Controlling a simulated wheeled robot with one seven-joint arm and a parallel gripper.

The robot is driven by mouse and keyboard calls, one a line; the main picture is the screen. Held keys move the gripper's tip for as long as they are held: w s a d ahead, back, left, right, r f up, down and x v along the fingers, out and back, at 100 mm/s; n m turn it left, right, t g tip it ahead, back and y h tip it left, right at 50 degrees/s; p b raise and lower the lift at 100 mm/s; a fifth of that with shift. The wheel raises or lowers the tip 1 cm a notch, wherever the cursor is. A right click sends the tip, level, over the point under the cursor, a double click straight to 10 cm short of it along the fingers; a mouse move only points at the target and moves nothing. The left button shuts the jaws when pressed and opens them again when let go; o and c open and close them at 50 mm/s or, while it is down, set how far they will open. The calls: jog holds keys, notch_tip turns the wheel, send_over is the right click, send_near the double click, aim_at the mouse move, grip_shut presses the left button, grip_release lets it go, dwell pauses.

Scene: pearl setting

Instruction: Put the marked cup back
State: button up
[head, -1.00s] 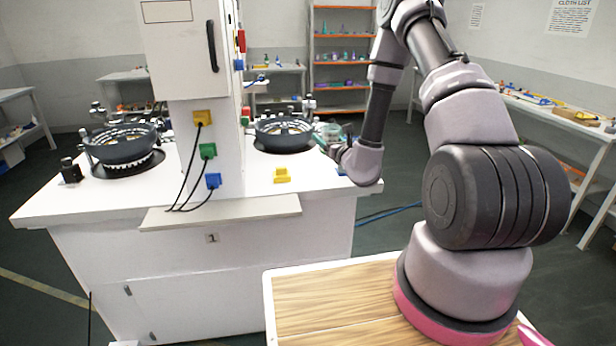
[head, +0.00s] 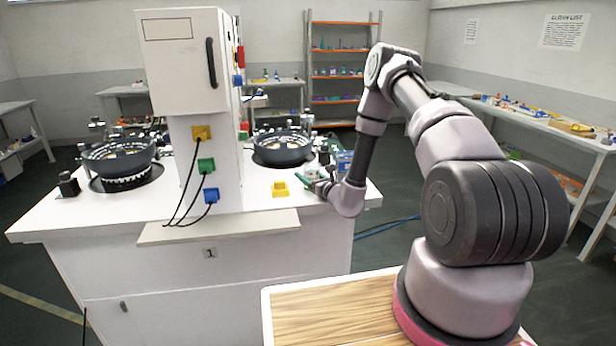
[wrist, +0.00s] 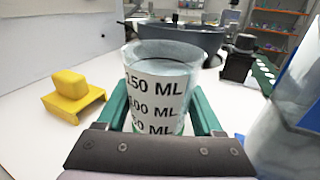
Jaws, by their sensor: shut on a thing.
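The marked cup (wrist: 160,88) is clear, with a white band reading 150 ML, 100 ML and a partly hidden lower mark. In the wrist view it stands upright between the green fingers of my gripper (wrist: 158,110). My gripper is shut on it; the gripper body hides the cup's base. I cannot tell whether the base touches the white worktop (wrist: 30,135). In the head view my gripper (head: 318,184) is over the right part of the worktop, right of the yellow block (head: 280,189). The cup is too small there to make out clearly.
The yellow block (wrist: 72,97) is left of the cup. A dark round bowl (wrist: 185,38) is behind it. A large bluish translucent object (wrist: 292,110) is close on the right. A dark fixture (wrist: 240,58) and a green strip with white discs (wrist: 263,75) are behind right.

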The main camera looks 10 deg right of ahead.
jog(key=shift+f, duration=0.15)
jog(key=o, duration=1.4)
jog(key=shift+c, duration=0.2)
